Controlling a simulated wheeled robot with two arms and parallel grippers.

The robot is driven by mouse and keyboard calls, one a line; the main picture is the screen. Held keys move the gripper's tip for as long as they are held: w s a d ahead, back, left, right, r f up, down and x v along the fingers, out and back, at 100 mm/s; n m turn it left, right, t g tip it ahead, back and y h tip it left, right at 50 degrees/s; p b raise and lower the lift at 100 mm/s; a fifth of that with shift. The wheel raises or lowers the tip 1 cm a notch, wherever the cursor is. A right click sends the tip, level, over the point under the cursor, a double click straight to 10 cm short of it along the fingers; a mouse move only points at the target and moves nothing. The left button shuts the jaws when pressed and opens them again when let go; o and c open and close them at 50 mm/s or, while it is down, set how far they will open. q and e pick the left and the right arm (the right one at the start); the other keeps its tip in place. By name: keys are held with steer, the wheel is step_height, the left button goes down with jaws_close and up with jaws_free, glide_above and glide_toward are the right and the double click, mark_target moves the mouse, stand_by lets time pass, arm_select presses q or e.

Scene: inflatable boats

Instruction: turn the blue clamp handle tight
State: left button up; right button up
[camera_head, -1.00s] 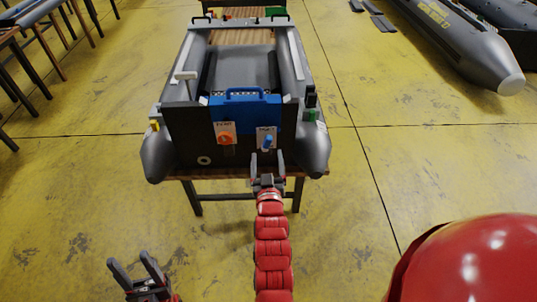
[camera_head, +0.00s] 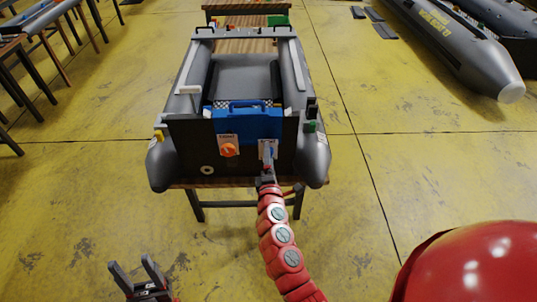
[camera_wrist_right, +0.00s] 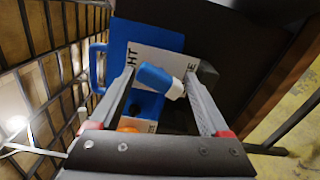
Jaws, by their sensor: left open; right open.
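The blue clamp handle (camera_wrist_right: 153,77) shows in the right wrist view, with a pale end, in front of a white label plate (camera_wrist_right: 150,58). It lies between the spread fingers of my right gripper (camera_wrist_right: 162,86). I cannot tell whether either finger touches it. In the head view my right gripper (camera_head: 267,160) is at the white plate on the boat's dark transom (camera_head: 185,145) and mostly hides the handle. My left gripper (camera_head: 136,274) is open and empty, low at the left, far from the boat.
An orange knob (camera_head: 229,149) sits left of the handle. A blue bracket (camera_head: 246,122) tops the transom. The grey inflatable boat (camera_head: 314,160) rests on a wooden table (camera_head: 206,184). Another boat (camera_head: 465,45) lies at the back right. The yellow floor (camera_head: 80,200) is largely clear.

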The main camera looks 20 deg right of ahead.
steer(key=n+p, duration=0.7)
steer(key=n, duration=0.5)
steer(key=shift+n, duration=0.4)
steer(key=shift+c, duration=0.3)
jaws_close()
stand_by(0.4)
